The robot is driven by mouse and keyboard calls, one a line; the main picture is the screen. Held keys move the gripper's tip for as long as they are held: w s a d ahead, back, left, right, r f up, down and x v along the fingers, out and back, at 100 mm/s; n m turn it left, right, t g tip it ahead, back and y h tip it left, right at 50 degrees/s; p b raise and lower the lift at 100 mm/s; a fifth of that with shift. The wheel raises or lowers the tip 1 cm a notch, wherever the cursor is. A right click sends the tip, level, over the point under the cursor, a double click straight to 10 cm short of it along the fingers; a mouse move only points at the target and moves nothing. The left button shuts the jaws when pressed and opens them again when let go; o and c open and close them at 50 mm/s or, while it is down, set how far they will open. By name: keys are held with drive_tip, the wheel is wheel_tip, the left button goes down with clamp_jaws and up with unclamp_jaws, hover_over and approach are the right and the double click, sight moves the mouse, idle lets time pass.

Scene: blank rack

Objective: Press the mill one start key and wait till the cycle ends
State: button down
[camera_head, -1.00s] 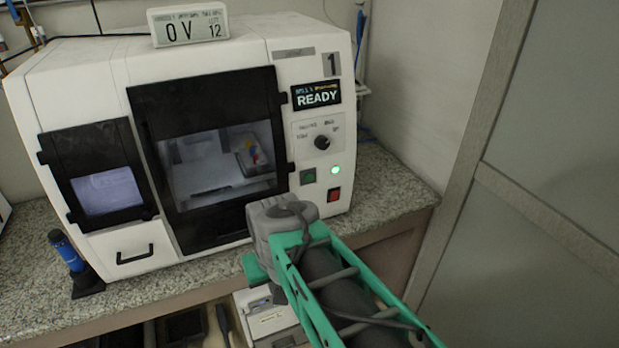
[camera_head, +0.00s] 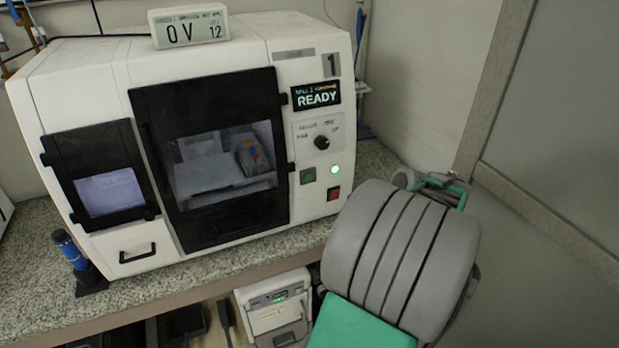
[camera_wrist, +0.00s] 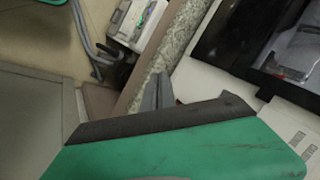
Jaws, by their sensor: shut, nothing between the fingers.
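The mill (camera_head: 250,53), marked 1, stands on the counter with its display (camera_head: 316,95) reading READY. On its right panel are a dark green key (camera_head: 308,175), which looks like the start key, a lit green lamp (camera_head: 336,169) and a red key (camera_head: 333,194). The mill's black door (camera_head: 210,100) is closed, with a part with coloured bits behind the window. In the head view my arm hides most of my gripper. In the wrist view my gripper's grey fingers (camera_wrist: 158,92) are together and empty, beside the mill's front; I cannot see them touching a key.
A granite counter (camera_head: 265,246) carries the mill. A white device (camera_head: 277,309) sits below the counter's edge. A blue tool (camera_head: 70,250) stands in a black holder at left. A sign (camera_head: 188,27) is on top of the mill. A grey partition (camera_head: 560,140) is close on the right.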

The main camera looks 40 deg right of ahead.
sight(309, 177)
drive_tip(key=w+r+m+t, duration=0.2)
drive_tip(key=w+r, duration=0.2)
drive_tip(key=r, duration=0.1)
drive_tip(key=shift+w+a+m, duration=0.2)
drive_tip(key=shift+a+m, duration=0.1)
drive_tip(key=shift+a, duration=0.15)
drive_tip(key=shift+r, duration=0.1)
drive_tip(key=w+d, duration=0.2)
drive_tip(key=w, duration=0.6)
drive_tip(key=shift+w+d+f, duration=0.2)
drive_tip(key=shift+w+d, duration=0.05)
drive_tip(key=shift+w, duration=0.1)
idle(1.3)
drive_tip(key=shift+w+d+p, duration=0.15)
drive_tip(key=shift+w+p, duration=0.15)
